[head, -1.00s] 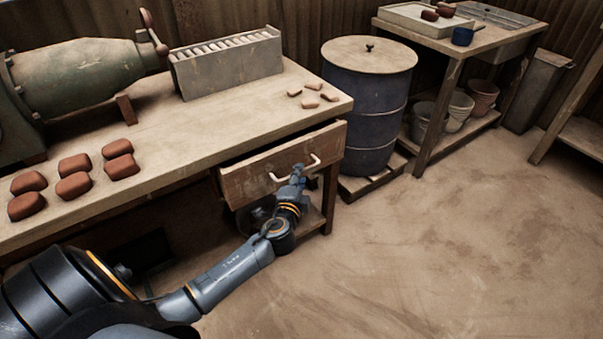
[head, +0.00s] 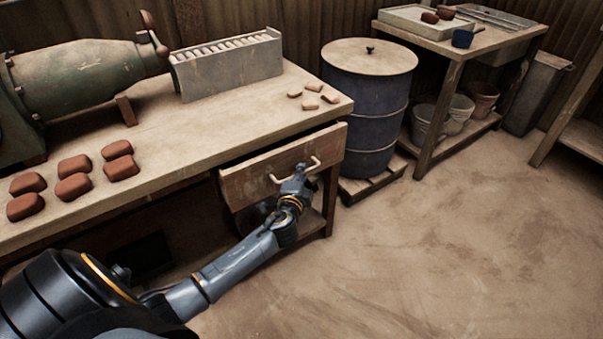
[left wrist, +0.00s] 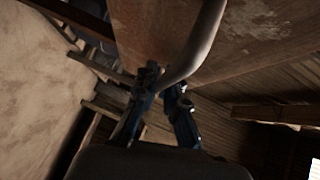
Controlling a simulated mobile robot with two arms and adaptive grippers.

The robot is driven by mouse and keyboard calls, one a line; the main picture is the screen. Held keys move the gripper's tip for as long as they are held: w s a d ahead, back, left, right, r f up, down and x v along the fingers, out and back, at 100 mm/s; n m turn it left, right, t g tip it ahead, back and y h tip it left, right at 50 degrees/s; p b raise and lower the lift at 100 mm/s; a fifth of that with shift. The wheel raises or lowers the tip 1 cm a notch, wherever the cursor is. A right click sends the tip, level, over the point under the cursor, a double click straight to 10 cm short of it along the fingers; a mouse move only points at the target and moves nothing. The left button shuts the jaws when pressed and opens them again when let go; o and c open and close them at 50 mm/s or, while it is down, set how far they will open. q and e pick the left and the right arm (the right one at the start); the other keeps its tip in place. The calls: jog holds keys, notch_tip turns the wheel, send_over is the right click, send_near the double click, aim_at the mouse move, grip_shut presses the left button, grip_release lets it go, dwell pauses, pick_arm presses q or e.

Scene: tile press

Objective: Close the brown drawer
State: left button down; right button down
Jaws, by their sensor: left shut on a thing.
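The brown drawer (head: 250,182) is under the front edge of the workbench. It stands partly out, with a dark gap between its front panel and the tabletop. Its pale bar handle (head: 276,179) is on the front panel. My left gripper (head: 298,174) is at the handle, in front of the drawer. In the left wrist view the curved handle (left wrist: 203,40) runs down between the fingers of my left gripper (left wrist: 165,85), which are shut on it. The drawer's wooden face (left wrist: 150,30) fills the top there. My right gripper is not in view.
The workbench (head: 200,135) carries reddish clay blocks (head: 73,187), a slotted grey block (head: 228,65), small tile pieces (head: 312,87) and a green machine (head: 85,80). A blue barrel (head: 365,110) stands close to the right of the drawer. The floor (head: 450,250) in front is clear.

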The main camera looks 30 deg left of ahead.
aim_at(292, 166)
pick_arm(q)
jog(key=a, duration=0.1)
jog(key=w+a, duration=0.1)
jog(key=a, duration=0.1)
jog(key=shift+w+a+b, duration=0.3)
jog(key=shift+a, duration=0.35)
jog(key=shift+r, duration=0.1)
jog(key=c, duration=1.4)
grip_release()
jog(key=shift+w, duration=0.1)
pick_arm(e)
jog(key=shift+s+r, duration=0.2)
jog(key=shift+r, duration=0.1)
pick_arm(q)
jog(key=shift+d, duration=0.1)
jog(key=v, duration=1.2)
